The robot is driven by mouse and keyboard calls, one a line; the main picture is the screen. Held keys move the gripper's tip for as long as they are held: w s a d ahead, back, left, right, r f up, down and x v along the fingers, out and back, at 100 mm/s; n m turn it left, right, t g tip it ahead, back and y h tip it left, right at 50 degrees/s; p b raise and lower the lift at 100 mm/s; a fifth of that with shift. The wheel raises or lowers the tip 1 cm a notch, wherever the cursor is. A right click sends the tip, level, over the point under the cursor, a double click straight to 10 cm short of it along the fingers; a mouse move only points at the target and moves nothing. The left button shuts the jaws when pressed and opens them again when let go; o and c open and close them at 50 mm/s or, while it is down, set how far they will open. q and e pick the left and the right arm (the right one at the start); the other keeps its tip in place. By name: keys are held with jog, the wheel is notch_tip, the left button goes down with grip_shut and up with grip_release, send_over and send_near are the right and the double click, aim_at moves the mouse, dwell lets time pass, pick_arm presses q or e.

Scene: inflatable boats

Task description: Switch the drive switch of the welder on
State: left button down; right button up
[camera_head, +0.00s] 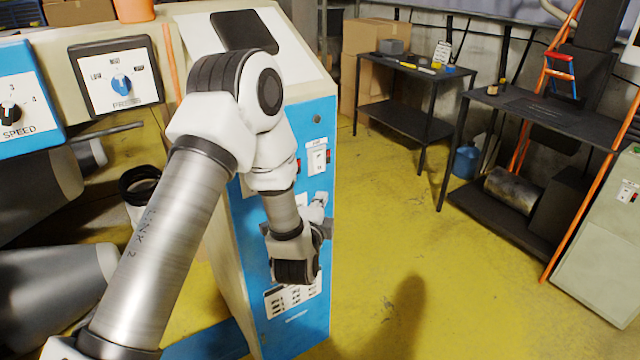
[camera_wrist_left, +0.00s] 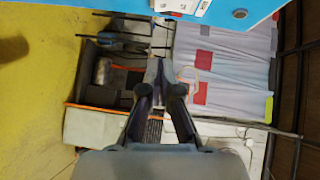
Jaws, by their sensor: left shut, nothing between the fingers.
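The welder has a blue side panel (camera_head: 315,120) in the middle of the head view. A white switch plate (camera_head: 317,158) sits on its upper part, with small red parts beside it. I cannot read which switch is the drive switch. My left gripper (camera_head: 322,212) is in front of the panel, below this plate, and the wrist partly hides the panel. In the left wrist view the gripper's fingers (camera_wrist_left: 160,68) are together and empty. The blue panel (camera_wrist_left: 125,8) crosses the top there, with a white plate (camera_wrist_left: 182,5) cut by the edge. My right gripper is not seen.
The welder's top carries a blue pressure dial (camera_head: 122,84) and a speed dial (camera_head: 11,112). Black tables (camera_head: 410,70) stand at the back right, with an orange ladder (camera_head: 560,260) and a grey cabinet (camera_head: 600,245). The yellow floor (camera_head: 400,240) right of the welder is clear.

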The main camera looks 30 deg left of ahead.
pick_arm(q)
jog(key=p, duration=0.2)
send_near(321, 170)
jog(key=w+d, duration=0.1)
jog(key=w, duration=0.4)
jog(key=a, duration=0.1)
jog(key=w+a+p, duration=0.1)
jog(key=a, duration=0.1)
jog(key=shift+w+f, duration=0.1)
jog(key=shift+f, duration=0.1)
jog(key=shift+w+a+f, duration=0.1)
jog(key=shift+a+f, duration=0.05)
jog(key=shift+f, duration=0.1)
jog(key=shift+a+r+t, duration=0.1)
jog(key=shift+r+t, duration=0.05)
jog(key=shift+t, duration=0.15)
